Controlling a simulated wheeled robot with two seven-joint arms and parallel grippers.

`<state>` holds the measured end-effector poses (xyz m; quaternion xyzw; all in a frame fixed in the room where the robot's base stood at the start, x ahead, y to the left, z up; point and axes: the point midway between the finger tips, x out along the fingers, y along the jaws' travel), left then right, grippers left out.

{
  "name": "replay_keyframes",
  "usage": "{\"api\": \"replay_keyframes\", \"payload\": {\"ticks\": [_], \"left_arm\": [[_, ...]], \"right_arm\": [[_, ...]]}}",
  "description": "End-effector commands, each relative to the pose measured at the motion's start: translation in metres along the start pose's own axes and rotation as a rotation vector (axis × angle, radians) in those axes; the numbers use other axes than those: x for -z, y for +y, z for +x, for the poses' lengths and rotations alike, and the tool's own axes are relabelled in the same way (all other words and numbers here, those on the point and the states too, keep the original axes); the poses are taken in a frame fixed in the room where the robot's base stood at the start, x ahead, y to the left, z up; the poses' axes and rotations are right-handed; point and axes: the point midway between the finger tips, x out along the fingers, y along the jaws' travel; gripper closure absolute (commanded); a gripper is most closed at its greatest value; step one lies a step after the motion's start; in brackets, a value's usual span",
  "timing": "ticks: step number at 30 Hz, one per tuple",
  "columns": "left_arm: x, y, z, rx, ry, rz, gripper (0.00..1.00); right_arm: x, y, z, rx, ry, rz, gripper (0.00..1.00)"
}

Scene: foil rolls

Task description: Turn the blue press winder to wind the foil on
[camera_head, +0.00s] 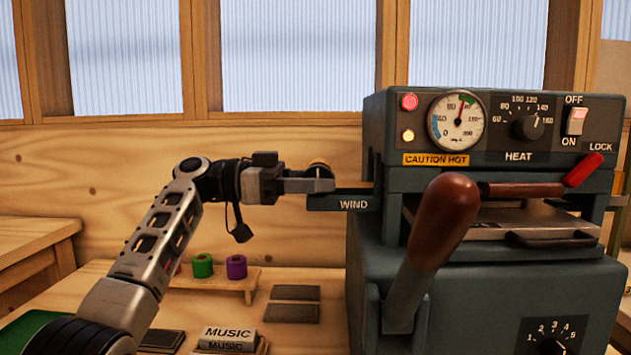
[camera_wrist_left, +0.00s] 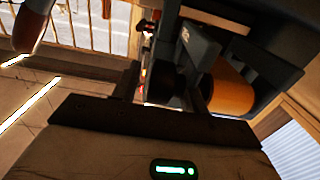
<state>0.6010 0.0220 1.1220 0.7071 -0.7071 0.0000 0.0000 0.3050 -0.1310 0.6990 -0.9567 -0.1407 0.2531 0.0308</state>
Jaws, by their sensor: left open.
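The dark blue-grey press (camera_head: 470,300) fills the right of the head view. A bracket marked WIND (camera_head: 352,204) sticks out from its left side. A gold-orange foil roll (camera_wrist_left: 230,92) sits at this bracket in the wrist view; only a small part of it shows in the head view, behind my fingers. My left gripper (camera_head: 318,186) is level with the roll, just above the bracket. In the wrist view its open fingers (camera_wrist_left: 166,90) stand on either side of a dark round winder knob (camera_wrist_left: 164,80). I cannot tell whether they touch it. My right gripper is out of view.
The press has a large brown-handled lever (camera_head: 445,222) in front, a gauge (camera_head: 457,121), a heat knob (camera_head: 529,127) and a red-tipped LOCK handle (camera_head: 583,170). Green (camera_head: 203,265) and purple (camera_head: 237,267) rolls stand on a wooden rack. MUSIC blocks (camera_head: 228,333) and dark plates (camera_head: 292,312) lie nearby.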

Motion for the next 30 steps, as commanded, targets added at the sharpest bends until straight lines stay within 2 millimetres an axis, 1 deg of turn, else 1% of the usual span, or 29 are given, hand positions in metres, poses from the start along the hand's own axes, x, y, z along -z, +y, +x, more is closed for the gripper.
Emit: {"api": "replay_keyframes", "payload": {"ticks": [1,2,3,5,6,11,17,23,30], "left_arm": [[0.000,0.000,0.000,0.000,0.000,0.000,0.56],[0.000,0.000,0.000,0.000,0.000,0.000,0.62],[0.000,0.000,0.000,0.000,0.000,0.000,0.73],[0.000,0.000,0.000,0.000,0.000,0.000,0.90],[0.000,0.000,0.000,0.000,0.000,0.000,1.00],[0.001,0.000,-0.001,0.000,-0.002,0.000,1.00],[0.004,0.000,-0.001,0.001,-0.042,0.000,1.00],[0.009,0.000,-0.001,0.000,-0.157,0.000,1.00],[0.010,0.000,-0.001,0.000,-0.339,-0.001,1.00]], "right_arm": [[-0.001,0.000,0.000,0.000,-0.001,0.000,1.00],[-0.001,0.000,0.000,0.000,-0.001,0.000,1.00],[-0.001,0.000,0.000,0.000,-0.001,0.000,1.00],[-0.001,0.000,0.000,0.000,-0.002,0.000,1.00],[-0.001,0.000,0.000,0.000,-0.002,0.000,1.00],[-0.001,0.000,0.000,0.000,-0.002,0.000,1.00],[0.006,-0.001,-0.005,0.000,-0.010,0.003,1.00],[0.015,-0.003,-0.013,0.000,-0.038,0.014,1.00],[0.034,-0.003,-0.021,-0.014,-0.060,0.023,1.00]]}}
